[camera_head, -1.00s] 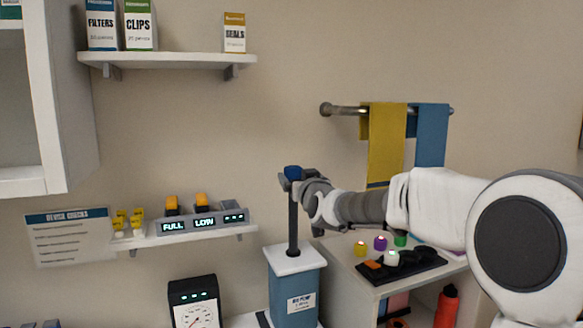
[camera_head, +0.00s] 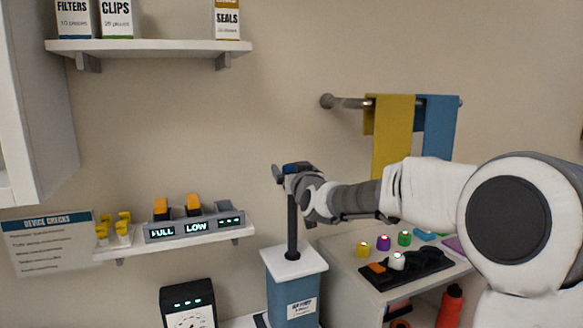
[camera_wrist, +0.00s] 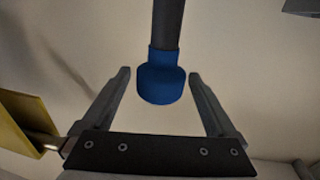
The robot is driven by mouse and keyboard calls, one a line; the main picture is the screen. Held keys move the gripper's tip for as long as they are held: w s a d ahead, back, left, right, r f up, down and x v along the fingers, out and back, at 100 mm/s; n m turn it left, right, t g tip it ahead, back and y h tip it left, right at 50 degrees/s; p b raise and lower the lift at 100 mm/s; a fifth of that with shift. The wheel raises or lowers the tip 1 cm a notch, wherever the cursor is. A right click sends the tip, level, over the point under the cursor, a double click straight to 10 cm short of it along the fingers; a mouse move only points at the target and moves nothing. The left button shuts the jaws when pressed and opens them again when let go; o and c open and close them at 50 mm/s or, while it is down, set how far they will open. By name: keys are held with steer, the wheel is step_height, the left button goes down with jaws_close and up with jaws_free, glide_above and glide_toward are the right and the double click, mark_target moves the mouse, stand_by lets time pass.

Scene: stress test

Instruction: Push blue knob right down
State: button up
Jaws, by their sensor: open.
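The blue knob (camera_wrist: 161,84) tops a dark upright rod in the wrist view. In the head view the knob (camera_head: 296,167) is partly hidden by my gripper, and the rod (camera_head: 292,225) rises from a blue box with a white top (camera_head: 291,292). My gripper (camera_wrist: 160,75) is open, with one finger on each side of the knob. A gap shows between the knob and each finger in the wrist view. My gripper (camera_head: 283,174) comes in from the right in the head view, high above the box.
A gauge box (camera_head: 188,305) stands left of the blue box. A shelf with a display panel (camera_head: 194,227) is farther left. On the right, a cabinet top holds small coloured knobs and a black tray (camera_head: 406,268). Towels (camera_head: 393,135) hang on a rail behind my arm.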

jaws_close()
stand_by(0.6)
